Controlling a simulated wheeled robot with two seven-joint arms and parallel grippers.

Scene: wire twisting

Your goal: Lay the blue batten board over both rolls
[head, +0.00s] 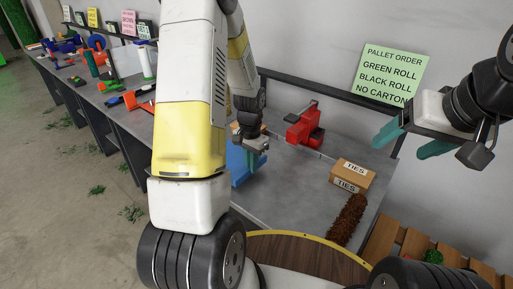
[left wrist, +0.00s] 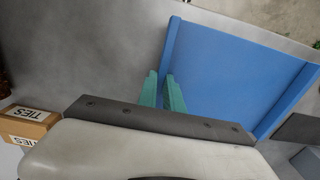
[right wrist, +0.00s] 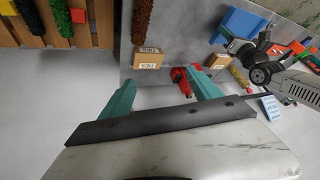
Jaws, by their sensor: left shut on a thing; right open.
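The blue batten board (head: 241,164) is at the left arm's hand over the grey bench, partly hidden by my left arm. In the left wrist view the board (left wrist: 235,75) shows a flat panel with raised edge strips. My left gripper (left wrist: 163,80) is shut on its near left edge; it also shows in the head view (head: 256,147). Whether the board touches the bench is unclear. A green roll (right wrist: 30,15) and a dark roll (right wrist: 104,24) lie on the wooden pallet (right wrist: 55,30). My right gripper (head: 412,140) is open and empty, in the air right of the bench.
A TIES carton (head: 352,176), a brown bristly roll (head: 347,219) and a red vise-like tool (head: 304,127) occupy the bench. Red (right wrist: 78,15) and yellow (right wrist: 8,6) blocks are by the pallet rolls. A green order sign (head: 393,74) is on the wall.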

